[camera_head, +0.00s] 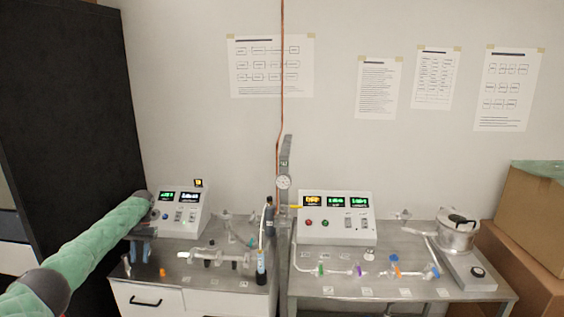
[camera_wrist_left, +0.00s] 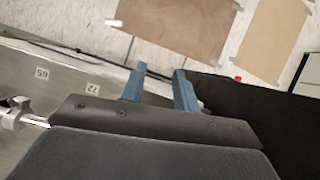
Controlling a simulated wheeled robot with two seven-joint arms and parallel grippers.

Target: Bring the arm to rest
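My left arm (camera_head: 92,243), in a green quilted sleeve, comes in from the left in the head view. Its gripper (camera_head: 140,251) points down at the left edge of the left bench, with blue fingers. In the left wrist view the two blue fingers of the left gripper (camera_wrist_left: 160,88) stand apart with nothing between them, so it is open and empty. Below the fingertips the wrist view shows the floor beside the bench. My right arm and gripper are in neither view.
A control box (camera_head: 178,212) stands behind the left gripper. Glass tubing with valves (camera_head: 225,257) lies on the left bench. A second control box (camera_head: 336,218) and a metal pot (camera_head: 457,238) stand on the right bench. A black cabinet (camera_head: 70,110) is at left, cardboard boxes (camera_head: 535,220) at right.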

